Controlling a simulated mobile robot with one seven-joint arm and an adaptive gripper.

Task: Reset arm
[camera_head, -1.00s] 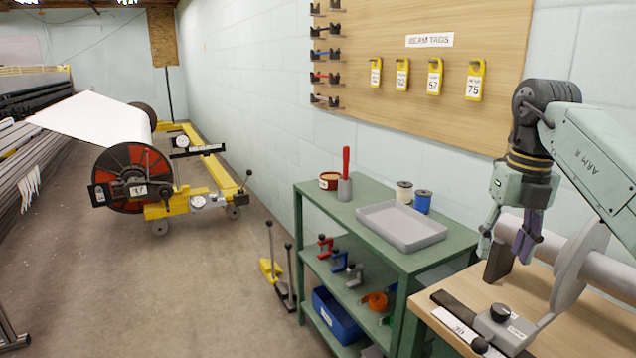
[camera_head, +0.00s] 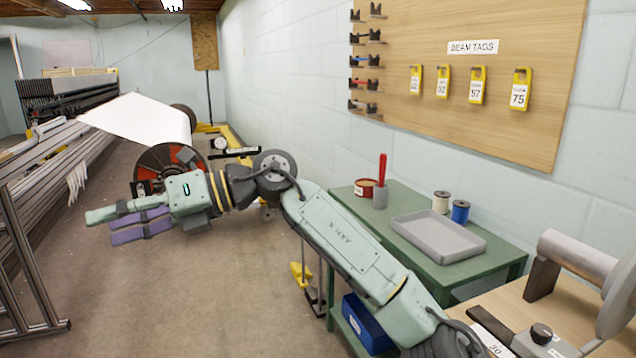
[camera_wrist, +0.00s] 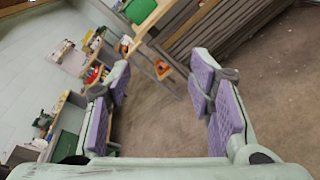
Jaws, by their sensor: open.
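My gripper (camera_head: 113,221) is at the left in the head view, held up in the air over the floor and pointing left. My arm stretches from the lower right across the middle of the picture. The gripper's purple-padded fingers also show in the wrist view (camera_wrist: 165,95), spread apart with nothing between them. Behind the gripper in the head view is a loom beam with a red-and-black disc (camera_head: 160,162) and a white sheet (camera_head: 145,118). My arm hides part of this beam and its yellow cart.
A green shelf cart (camera_head: 505,255) with a grey tray (camera_head: 440,237) stands right of centre, partly behind my arm. A wooden bench (camera_head: 510,303) with a metal roller is at the lower right. Metal loom rails (camera_head: 40,175) line the left. The floor (camera_head: 190,310) below the gripper is clear.

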